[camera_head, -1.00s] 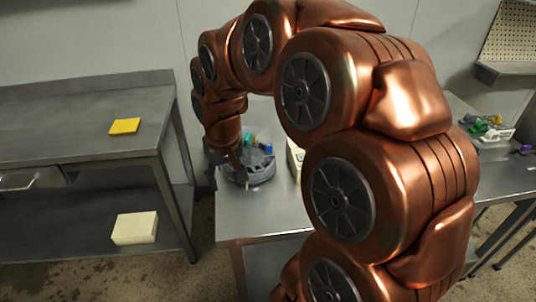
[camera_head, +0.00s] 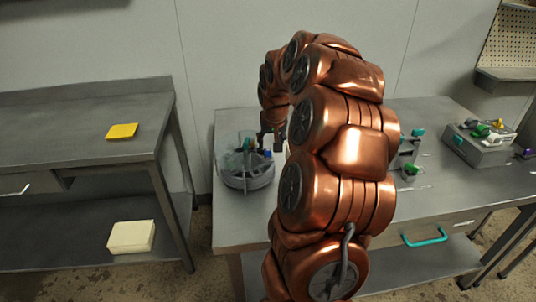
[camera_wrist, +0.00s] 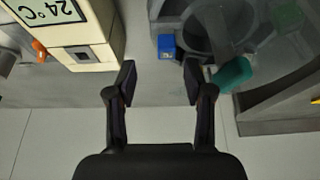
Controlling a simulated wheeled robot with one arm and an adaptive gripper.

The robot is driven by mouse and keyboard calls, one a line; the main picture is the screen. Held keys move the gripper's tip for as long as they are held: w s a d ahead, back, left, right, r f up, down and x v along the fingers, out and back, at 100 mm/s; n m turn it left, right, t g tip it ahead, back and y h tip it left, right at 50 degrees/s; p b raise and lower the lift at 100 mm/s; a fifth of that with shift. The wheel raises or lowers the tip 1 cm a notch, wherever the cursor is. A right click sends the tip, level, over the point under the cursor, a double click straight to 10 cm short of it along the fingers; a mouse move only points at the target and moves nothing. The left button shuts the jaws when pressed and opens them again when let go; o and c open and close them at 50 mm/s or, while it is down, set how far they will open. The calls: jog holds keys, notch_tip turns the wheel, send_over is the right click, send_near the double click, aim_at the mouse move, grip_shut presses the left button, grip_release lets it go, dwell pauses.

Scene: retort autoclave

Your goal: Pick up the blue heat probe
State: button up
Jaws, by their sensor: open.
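A blue piece, seemingly the heat probe (camera_head: 268,154), stands at the right rim of a round grey carousel (camera_head: 246,184) on the steel table. In the wrist view the blue probe (camera_wrist: 166,47) is a small block with a dark marking, just beyond and roughly between my fingertips. The rest of it is hidden or cannot be made out. My gripper (camera_wrist: 159,82) is open and empty, apart from the probe. In the head view my gripper (camera_head: 270,138) is small and partly hidden, at the carousel's back right.
A teal cylinder (camera_wrist: 232,74) lies close beside my right finger. A cream device with a 24°C display (camera_wrist: 88,57) stands left of my gripper. A grey box with coloured pieces (camera_head: 480,150) is on the right of the table. A yellow pad (camera_head: 122,131) lies on the left bench.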

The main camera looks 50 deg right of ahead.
aim_at(268, 149)
jog(key=x, duration=0.2)
jog(key=a+p+x, duration=0.1)
jog(key=x, duration=0.1)
jog(key=shift+w+d+f, duration=0.2)
jog(key=shift+w+f, duration=0.05)
jog(key=shift+f, duration=0.25)
grip_shut()
